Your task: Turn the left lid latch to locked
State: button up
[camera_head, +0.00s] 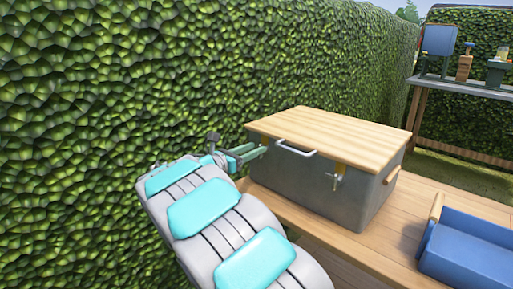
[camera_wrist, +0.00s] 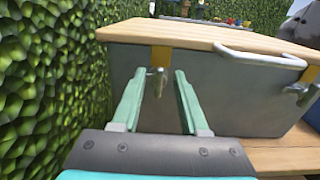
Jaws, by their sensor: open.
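A grey box (camera_head: 300,187) with a light wooden lid (camera_head: 335,129) stands on a wooden table. The left lid latch (camera_wrist: 158,83), a small metal piece below a yellow strap (camera_wrist: 160,55), is on the box front in the wrist view. It lies between my two green fingertips in that view, and I see no finger touching it. My gripper (camera_head: 262,152) is open at the box's left front. In the head view its fingers largely hide the left latch. The right latch (camera_head: 337,180) hangs on the front, also seen in the wrist view (camera_wrist: 300,88).
A metal handle (camera_head: 297,150) sticks out from the lid's front edge between the latches. A blue tray (camera_head: 470,250) sits to the right on the table (camera_head: 345,240). A tall hedge (camera_head: 150,80) stands close on the left. A shelf with tools (camera_head: 465,85) is behind.

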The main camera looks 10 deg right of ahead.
jog(key=shift+x, duration=1)
grip_shut()
jog(key=shift+f, duration=0.1)
